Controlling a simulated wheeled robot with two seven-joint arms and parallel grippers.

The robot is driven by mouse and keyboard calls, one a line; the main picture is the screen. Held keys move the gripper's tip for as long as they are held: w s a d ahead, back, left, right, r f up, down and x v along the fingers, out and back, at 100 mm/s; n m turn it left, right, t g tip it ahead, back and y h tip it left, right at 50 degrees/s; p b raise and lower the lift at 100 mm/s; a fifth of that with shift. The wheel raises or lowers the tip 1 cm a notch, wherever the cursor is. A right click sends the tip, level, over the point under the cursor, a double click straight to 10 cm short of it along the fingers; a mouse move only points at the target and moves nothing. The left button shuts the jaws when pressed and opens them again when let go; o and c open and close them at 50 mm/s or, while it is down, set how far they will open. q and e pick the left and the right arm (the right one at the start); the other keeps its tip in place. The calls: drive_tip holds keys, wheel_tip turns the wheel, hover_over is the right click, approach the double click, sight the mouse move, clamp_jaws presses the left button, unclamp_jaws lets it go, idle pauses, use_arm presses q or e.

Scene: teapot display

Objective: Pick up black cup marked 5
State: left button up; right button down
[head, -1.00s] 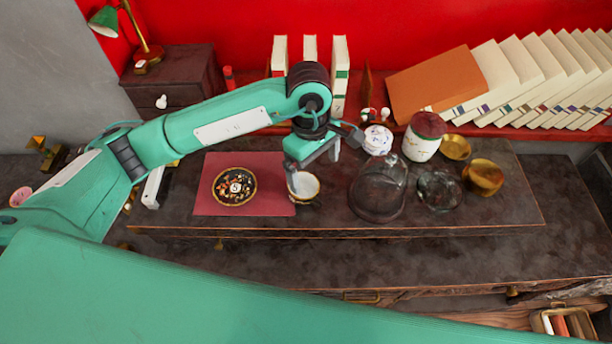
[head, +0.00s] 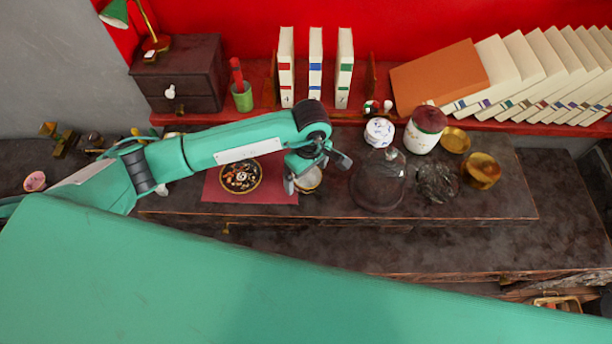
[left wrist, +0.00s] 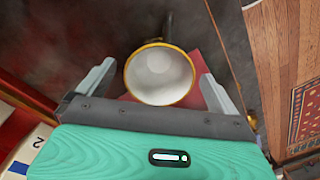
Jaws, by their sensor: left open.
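The cup (head: 309,180) stands at the right edge of the red mat (head: 225,193), partly hidden by my left gripper (head: 316,173). It has a pale inside and a gold rim; no number on it can be read. In the left wrist view the cup (left wrist: 160,76) shows from above, with the open fingers of the left gripper (left wrist: 158,88) on either side and a gap beside each. A dark, decorated round saucer (head: 240,177) lies on the mat, left of the cup. My right gripper is not in view.
A dark glass dome (head: 378,182), a glass dish (head: 436,183) and a gold bowl (head: 481,170) stand right of the cup. Behind them are a white patterned pot (head: 380,132) and a red-lidded jar (head: 424,130). Upright books (head: 315,68) stand on the back shelf.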

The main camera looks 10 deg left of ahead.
sight(310, 184)
use_arm(q)
drive_tip(key=shift+f+p, duration=0.3)
drive_tip(key=shift+f, duration=1)
drive_tip(key=c, duration=1.2)
